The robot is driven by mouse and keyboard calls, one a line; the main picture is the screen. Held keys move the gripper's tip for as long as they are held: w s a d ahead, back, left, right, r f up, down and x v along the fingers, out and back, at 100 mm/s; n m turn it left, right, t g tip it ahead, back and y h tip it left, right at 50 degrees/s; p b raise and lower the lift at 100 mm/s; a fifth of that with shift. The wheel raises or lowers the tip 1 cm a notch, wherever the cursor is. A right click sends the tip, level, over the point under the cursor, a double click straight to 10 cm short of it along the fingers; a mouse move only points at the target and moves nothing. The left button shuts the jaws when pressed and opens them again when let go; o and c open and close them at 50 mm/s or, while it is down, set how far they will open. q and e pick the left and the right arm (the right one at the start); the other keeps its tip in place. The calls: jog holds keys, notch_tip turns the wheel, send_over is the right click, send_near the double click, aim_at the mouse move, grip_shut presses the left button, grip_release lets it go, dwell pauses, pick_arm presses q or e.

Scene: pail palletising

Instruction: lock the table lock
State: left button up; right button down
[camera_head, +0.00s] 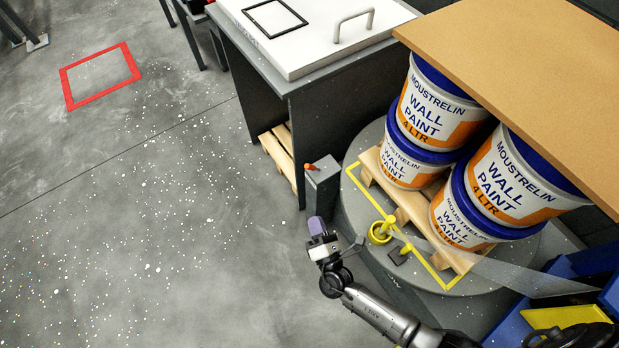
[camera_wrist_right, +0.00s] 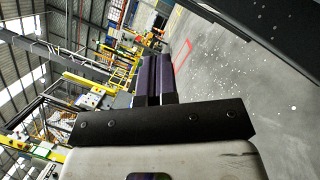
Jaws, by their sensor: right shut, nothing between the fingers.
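The round grey turntable (camera_head: 358,165) stands right of centre in the head view. A yellow ring with an upright yellow pin (camera_head: 380,233) sits at its near-left edge, beside a small dark block (camera_head: 399,255). I cannot tell for sure which of these is the table lock. My right gripper (camera_head: 316,226) is just below the post, left of the yellow pin and apart from both. Its purple fingers (camera_wrist_right: 154,80) are together and empty in the wrist view. My left gripper is out of view.
Several paint pails (camera_head: 408,160) are stacked on a wooden pallet (camera_head: 409,205) on the turntable, under a brown board (camera_head: 540,75). A bench with a white lid (camera_head: 315,45) stands behind. The speckled floor at left is clear around a red frame (camera_head: 65,88).

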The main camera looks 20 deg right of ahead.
jog(key=b, duration=0.3)
send_near(314, 168)
jog(key=w+a+f, duration=0.1)
jog(key=w+a, duration=0.3)
jog(key=w, duration=0.1)
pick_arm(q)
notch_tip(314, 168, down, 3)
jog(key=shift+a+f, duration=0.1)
pick_arm(e)
jog(key=shift+w+d+r, duration=0.9)
jog(key=shift+w+d, duration=0.25)
jog(key=shift+d, duration=0.05)
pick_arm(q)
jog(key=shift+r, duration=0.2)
pick_arm(e)
jog(key=shift+d+r, duration=0.1)
pick_arm(q)
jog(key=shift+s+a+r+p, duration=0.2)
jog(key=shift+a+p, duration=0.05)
jog(key=shift+p, duration=0.1)
pick_arm(e)
jog(key=shift+r+m, duration=0.1)
jog(key=shift+m, duration=0.4)
